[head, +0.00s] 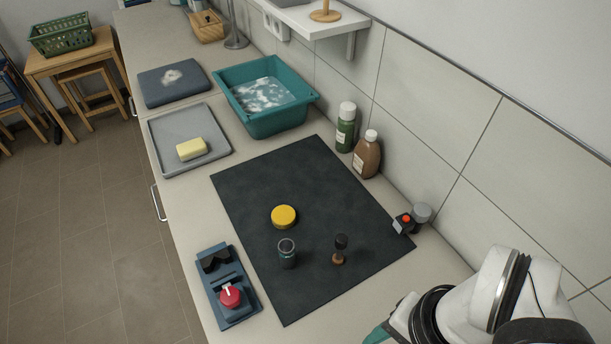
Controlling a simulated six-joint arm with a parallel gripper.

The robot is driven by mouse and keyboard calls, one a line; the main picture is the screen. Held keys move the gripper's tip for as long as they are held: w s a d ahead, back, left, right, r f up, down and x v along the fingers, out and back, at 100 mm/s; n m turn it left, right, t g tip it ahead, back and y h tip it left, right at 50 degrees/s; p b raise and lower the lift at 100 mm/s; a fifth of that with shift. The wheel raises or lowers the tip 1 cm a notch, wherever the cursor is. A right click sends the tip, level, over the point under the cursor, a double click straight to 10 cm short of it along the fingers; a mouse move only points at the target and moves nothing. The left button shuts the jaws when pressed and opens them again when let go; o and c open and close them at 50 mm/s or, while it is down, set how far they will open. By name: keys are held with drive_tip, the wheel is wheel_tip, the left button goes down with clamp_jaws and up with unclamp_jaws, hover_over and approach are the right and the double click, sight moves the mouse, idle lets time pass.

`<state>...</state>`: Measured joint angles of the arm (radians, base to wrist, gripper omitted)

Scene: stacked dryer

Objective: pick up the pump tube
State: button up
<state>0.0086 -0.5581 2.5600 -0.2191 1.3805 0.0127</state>
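On the dark mat (262,190) stands a small dark, upright cylinder (287,254) with a pale ring at its open-looking top. To its right stands a slim piece (340,249) with a black head and a copper-brown base. A round yellow disc or lid (284,216) lies behind them. Which of these is the pump tube I cannot tell for sure; the cylinder is the most tube-like. The two upright pieces stand apart, and nothing touches them. My white arm comes in at the lower right, and my gripper's fingers do not show.
A blue holder (219,261) with a red knob (229,296) lies left of the mat. A small device (405,222) with an orange-red button and two bottles (346,127) (367,156) stand by the wall. A teal basin (273,122) and grey tray (163,157) with a yellow block (191,149) stand behind.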

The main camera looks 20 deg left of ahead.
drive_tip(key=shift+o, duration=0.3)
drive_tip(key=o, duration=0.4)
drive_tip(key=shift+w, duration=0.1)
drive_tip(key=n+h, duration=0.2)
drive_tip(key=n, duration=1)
hover_over(288, 256)
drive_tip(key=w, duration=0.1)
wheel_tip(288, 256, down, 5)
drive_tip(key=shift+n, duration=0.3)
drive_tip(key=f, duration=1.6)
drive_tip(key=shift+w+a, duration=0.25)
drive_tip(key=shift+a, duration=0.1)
